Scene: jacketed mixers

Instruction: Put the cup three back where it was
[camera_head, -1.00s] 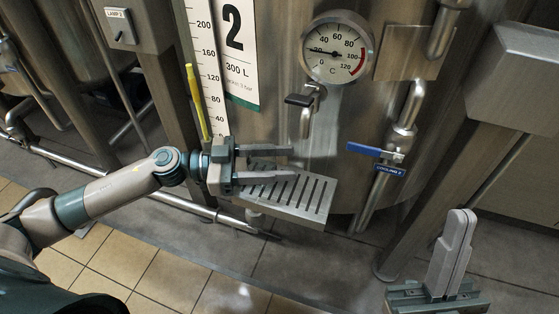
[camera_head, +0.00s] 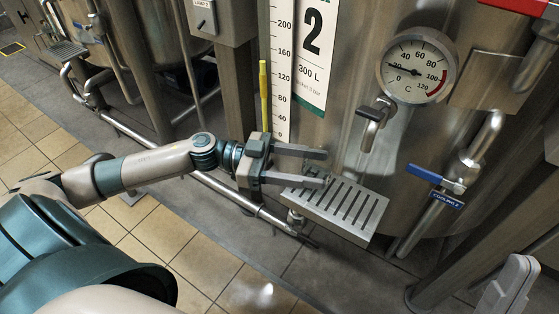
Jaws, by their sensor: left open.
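No cup is in view. My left gripper (camera_head: 325,168) is open and empty, its two grey fingers pointing right, over the left part of the slotted metal tray (camera_head: 362,212) at the front of mixer 2 (camera_head: 345,130). No cup shows on this tray. My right gripper (camera_head: 508,287) is at the bottom right corner, partly cut off by the frame, with its fingers together and nothing seen between them.
A tap (camera_head: 374,120) juts out above the tray, under a round dial (camera_head: 418,70). A blue-handled valve (camera_head: 436,176) is to the right. Another slotted tray (camera_head: 66,50) shows at the far left. Tiled floor (camera_head: 150,235) is clear at the lower left.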

